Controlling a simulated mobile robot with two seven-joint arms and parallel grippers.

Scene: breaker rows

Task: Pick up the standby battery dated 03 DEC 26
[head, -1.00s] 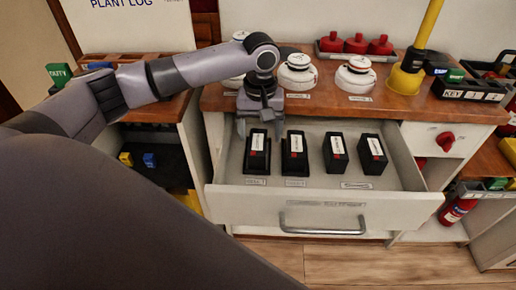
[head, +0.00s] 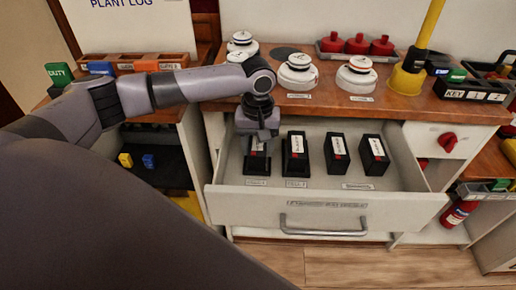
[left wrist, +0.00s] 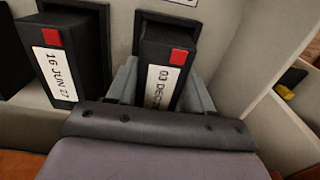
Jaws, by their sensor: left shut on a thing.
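The battery labelled 03 DEC, its year partly covered (left wrist: 165,45), is black with a white label and a red square. It is the leftmost of the batteries in the open drawer in the head view (head: 257,165). My left gripper (head: 258,146) is over it from behind. In the left wrist view my left gripper (left wrist: 160,85) has one finger on each side of this battery and is shut on it. The battery stands at its place in the drawer. A battery labelled 16 JUN 27 (left wrist: 57,75) stands beside it. My right gripper is not in view.
The open drawer (head: 325,207) also holds two more batteries (head: 338,154) (head: 374,155) to the right, with labels too small to read. White detectors (head: 297,73) and red items (head: 357,45) stand on the wooden top above.

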